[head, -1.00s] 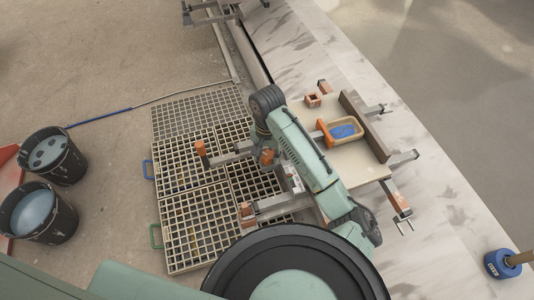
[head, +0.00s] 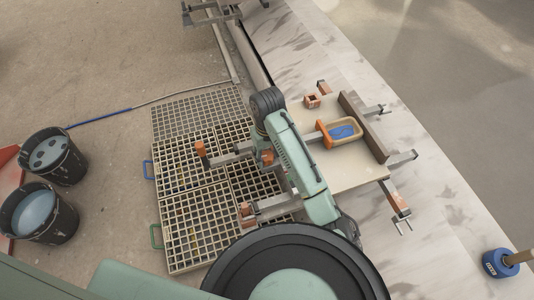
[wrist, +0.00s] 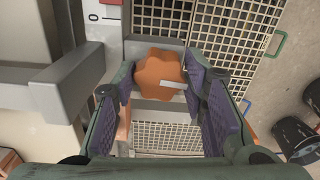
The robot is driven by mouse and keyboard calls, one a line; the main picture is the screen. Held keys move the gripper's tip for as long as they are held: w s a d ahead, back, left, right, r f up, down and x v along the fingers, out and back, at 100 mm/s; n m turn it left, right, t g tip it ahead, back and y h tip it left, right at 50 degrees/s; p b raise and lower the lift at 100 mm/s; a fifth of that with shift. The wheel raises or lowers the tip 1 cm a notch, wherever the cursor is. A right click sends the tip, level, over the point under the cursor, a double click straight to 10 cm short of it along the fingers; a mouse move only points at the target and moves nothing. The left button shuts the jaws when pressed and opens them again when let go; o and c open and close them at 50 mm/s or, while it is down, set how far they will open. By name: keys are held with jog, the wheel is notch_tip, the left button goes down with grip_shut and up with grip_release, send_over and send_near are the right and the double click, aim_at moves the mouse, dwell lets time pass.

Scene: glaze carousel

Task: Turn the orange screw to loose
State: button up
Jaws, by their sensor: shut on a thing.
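The orange screw (wrist: 158,72) is a lobed knob in the upper middle of the wrist view. A light plate (wrist: 100,18) with a "0" and a red mark sits to the upper left of the knob. In the head view my arm hides the gripper, and I cannot tell for certain which orange part there is the screw.
Floor gratings (head: 190,195) lie around the clamp frame. Two black buckets (head: 60,170) stand at left.

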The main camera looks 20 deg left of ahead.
jog(key=n, duration=0.4)
jog(key=shift+n, duration=0.3)
jog(key=n, duration=0.5)
jog(key=n+b, duration=0.1)
jog(key=n, duration=0.4)
jog(key=shift+w, duration=0.1)
jog(key=n+b, duration=0.1)
jog(key=n, duration=0.3)
jog(key=shift+n, duration=0.3)
jog(key=o, duration=1.2)
jog(key=shift+c, duration=0.2)
